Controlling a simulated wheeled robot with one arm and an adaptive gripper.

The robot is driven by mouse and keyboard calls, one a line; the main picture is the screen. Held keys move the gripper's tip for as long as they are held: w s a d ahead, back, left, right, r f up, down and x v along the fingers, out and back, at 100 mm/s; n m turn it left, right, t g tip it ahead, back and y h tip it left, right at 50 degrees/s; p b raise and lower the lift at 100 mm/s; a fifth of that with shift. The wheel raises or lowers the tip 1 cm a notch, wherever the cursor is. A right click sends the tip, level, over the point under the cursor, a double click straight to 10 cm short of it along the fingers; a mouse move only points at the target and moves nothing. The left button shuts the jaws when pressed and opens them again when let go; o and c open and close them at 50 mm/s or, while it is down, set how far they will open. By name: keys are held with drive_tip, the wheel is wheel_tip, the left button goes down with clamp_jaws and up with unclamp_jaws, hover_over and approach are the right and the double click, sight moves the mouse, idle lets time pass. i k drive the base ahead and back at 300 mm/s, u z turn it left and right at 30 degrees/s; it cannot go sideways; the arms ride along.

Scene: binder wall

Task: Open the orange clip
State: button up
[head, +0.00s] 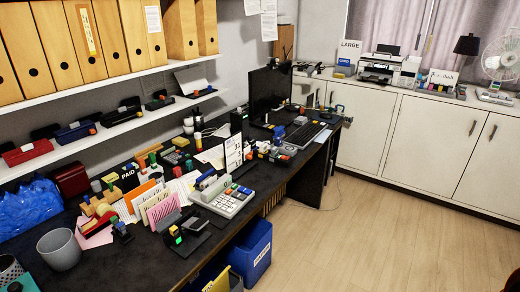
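I cannot single out the orange clip with certainty. A row of dark and coloured clip-like objects lies on the lower wall shelf (100,128): a red one (27,153), a blue one (75,133) and several black ones (122,115). Small orange parts show on some of them, but they are too small to tell open from shut. An orange card (143,190) stands among papers on the desk. My gripper is not in view.
Binders (85,40) fill the upper shelf. The black desk (110,268) is crowded with stamps, a calculator (222,198) and a grey bin (59,250). A blue bin (252,250) stands on the floor below. The wooden floor (380,235) at right is clear.

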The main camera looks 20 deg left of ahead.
sight(249, 157)
drive_tip(key=u, duration=1.7)
drive_tip(key=k, duration=0.55)
drive_tip(key=z, duration=0.1)
drive_tip(key=i, duration=0.35)
drive_tip(key=z, duration=1.05)
drive_tip(key=i, duration=1.7)
drive_tip(key=u, duration=1.1)
drive_tip(key=i, duration=0.45)
drive_tip(key=u, duration=0.5)
